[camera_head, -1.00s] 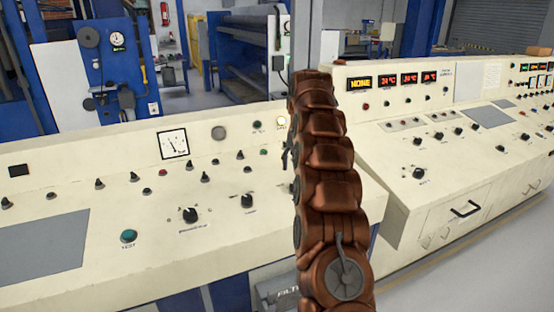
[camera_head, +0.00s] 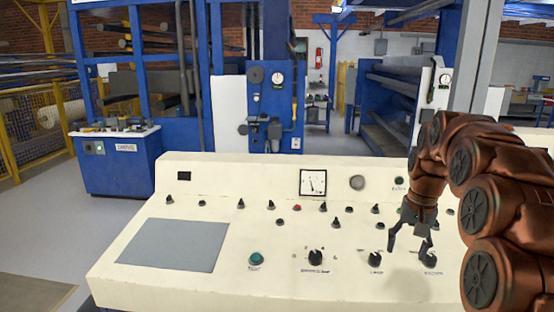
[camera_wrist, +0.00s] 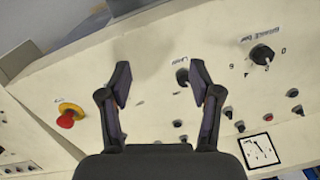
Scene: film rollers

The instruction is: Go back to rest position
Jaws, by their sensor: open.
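My gripper (camera_head: 408,243) hangs from my copper-coloured arm at the right of the head view. Its fingers point down over the right part of a cream control console (camera_head: 200,285). The fingers are apart and nothing is between them. In the wrist view my gripper (camera_wrist: 160,88) also shows open, above the sloping panel. A black knob (camera_wrist: 182,76) lies near its right finger in that view. A red and yellow button (camera_wrist: 66,117) lies to its left. I cannot tell the exact gap between fingertips and panel.
The console carries a green button (camera_head: 256,259), black rotary knobs (camera_head: 315,257), several small switches and a dial gauge (camera_head: 313,182). A grey plate (camera_head: 173,246) is on its left. A blue cabinet (camera_head: 117,165) stands behind at left. Bare floor (camera_head: 45,215) lies left of the console.

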